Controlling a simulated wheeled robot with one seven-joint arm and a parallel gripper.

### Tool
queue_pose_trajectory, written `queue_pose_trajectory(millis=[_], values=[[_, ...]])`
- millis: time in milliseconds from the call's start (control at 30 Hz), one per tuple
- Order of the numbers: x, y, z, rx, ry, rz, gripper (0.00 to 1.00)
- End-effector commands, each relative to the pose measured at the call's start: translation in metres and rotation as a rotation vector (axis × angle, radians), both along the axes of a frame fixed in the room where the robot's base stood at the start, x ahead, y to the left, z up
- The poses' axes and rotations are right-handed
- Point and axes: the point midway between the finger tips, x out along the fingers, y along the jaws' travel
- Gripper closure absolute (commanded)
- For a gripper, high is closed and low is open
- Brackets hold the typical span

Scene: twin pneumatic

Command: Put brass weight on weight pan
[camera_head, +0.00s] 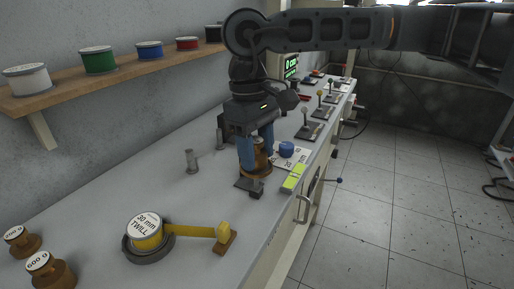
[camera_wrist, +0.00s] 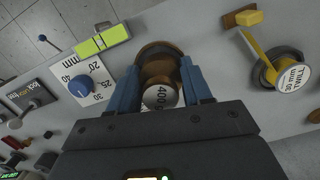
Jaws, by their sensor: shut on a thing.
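My gripper (camera_head: 256,150) is shut on a brass weight (camera_head: 262,158), with a blue finger on either side of it. In the wrist view the fingers of my gripper (camera_wrist: 160,68) flank the weight (camera_wrist: 158,72), whose pale top label (camera_wrist: 160,95) reads 400. A round brown disc that looks like the weight pan (camera_head: 258,175) lies directly below the weight near the bench's front edge. Its rim also shows beyond the weight in the wrist view (camera_wrist: 148,49). The weight looks upright over the pan; I cannot tell whether it touches.
Two more brass weights (camera_head: 49,272) (camera_head: 20,242) stand at the near left. A yellow twill tape reel (camera_head: 147,233) sits nearby, its tape running to a small stand (camera_head: 224,238). A blue dial (camera_head: 287,149) and a lime-green block (camera_head: 293,178) are right of my gripper. Metal posts (camera_head: 191,163) stand left.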

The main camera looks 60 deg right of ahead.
Motion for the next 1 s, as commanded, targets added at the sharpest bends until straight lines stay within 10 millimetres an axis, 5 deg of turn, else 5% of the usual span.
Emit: queue_pose_trajectory(millis=[267, 300, 533, 1000], values=[[0.000, 0.000, -0.004, 0.000, -0.001, 0.000, 0.98], [0.000, 0.000, -0.003, 0.000, 0.000, 0.000, 0.47], [0.000, 0.000, -0.002, 0.000, 0.000, 0.000, 0.25], [0.002, -0.001, 0.016, -0.002, -0.002, -0.001, 0.25]])
